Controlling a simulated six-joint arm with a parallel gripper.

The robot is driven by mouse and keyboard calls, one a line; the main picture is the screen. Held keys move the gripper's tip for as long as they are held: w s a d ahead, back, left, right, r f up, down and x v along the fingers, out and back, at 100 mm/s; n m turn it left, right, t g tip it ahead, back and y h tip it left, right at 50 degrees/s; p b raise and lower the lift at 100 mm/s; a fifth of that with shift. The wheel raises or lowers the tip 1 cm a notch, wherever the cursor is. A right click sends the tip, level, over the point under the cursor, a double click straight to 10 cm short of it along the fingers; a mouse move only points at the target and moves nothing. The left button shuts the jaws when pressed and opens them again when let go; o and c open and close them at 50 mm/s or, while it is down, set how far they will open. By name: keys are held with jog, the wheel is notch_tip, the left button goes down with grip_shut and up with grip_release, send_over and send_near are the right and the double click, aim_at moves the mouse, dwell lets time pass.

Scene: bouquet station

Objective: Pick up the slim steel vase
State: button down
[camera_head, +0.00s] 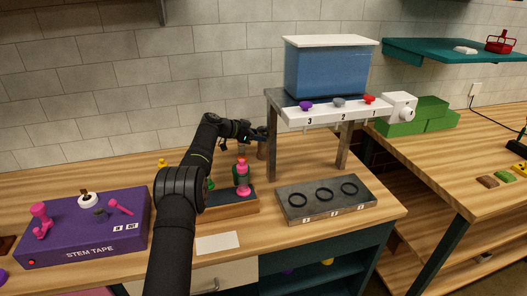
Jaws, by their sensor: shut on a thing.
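My gripper (261,133) is at the back of the wooden bench, left of the dispenser's left leg, with my arm reaching up to it from the front. It is shut on a slim, dull brown-grey upright cylinder (262,150), which looks like the slim steel vase. The fingers are small and dark here, and they cover part of its top. I cannot tell whether its base touches the bench.
A dispenser with a blue tank (325,72) stands close right, above a grey tray (328,200) with three rings. A wooden rack (228,210) holds pink and green items in front of my gripper. A purple stem tape box (85,232) sits left.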

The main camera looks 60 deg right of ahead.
jog(key=shift+r, duration=0.2)
notch_tip(320, 180, up, 10)
jog(key=shift+f, duration=0.1)
dwell(0.4)
